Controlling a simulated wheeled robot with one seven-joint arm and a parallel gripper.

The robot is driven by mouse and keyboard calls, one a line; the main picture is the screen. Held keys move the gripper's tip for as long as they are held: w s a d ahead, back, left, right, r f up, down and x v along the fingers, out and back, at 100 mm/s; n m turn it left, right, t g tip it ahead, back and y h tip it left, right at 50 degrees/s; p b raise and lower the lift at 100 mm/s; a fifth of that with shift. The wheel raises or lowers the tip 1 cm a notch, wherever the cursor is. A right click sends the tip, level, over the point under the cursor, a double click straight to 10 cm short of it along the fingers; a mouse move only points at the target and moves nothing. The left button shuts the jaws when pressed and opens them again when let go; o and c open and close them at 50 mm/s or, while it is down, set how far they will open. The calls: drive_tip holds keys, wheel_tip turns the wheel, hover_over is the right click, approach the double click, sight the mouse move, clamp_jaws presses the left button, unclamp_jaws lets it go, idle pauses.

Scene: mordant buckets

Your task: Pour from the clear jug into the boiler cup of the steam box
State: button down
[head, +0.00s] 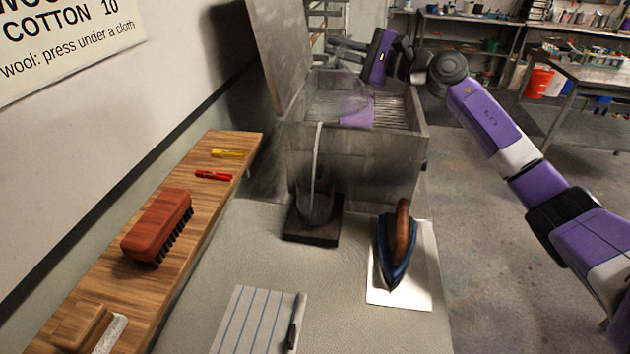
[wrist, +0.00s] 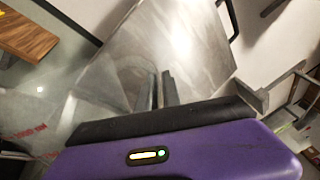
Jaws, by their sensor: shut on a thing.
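The steam box (head: 360,160) is an open grey metal box with a wire rack inside and its lid (head: 278,45) raised. Its boiler cup (head: 316,208), a clear cup on a dark square base, stands in front. The clear jug (head: 340,94) is tilted above the box's front wall, its mouth toward the cup. A thin pale stream (head: 317,158) drops from the jug's side down into the cup. My gripper (head: 346,45) is shut on the jug, behind it. In the wrist view the jug (wrist: 95,95) is left of my fingers (wrist: 158,90). The liquid levels are unclear.
An iron (head: 396,250) stands on a pale plate at right. A striped sheet with a dark pen (head: 262,318) lies in front. A purple patch (head: 357,110) shows at the rack.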

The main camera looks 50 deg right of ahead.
drive_tip(key=shift+s+a+n, duration=0.1)
drive_tip(key=shift+a+n, duration=0.35)
drive_tip(key=shift+n, duration=0.05)
idle(2.0)
drive_tip(key=d+m, duration=0.2)
drive_tip(key=w+d+m+b, duration=0.1)
drive_tip(key=d+m, duration=0.1)
drive_tip(key=d, duration=0.1)
drive_tip(key=shift+f+m+b, duration=0.15)
drive_tip(key=shift+m+b, duration=0.15)
drive_tip(key=shift+m, duration=0.1)
drive_tip(key=shift+w+d+r+m, duration=0.15)
drive_tip(key=shift+d+r+m, duration=0.1)
drive_tip(key=shift+m, duration=0.25)
drive_tip(key=shift+w+d+f+m+g+b, duration=0.6)
drive_tip(key=shift+d+f+m+b, duration=0.6)
drive_tip(key=shift+d+f+m, duration=2)
wheel_tip(320, 180, up, 6)
drive_tip(key=p, duration=0.1)
drive_tip(key=shift+a+m+y, duration=0.4)
drive_tip(key=shift+r, duration=0.1)
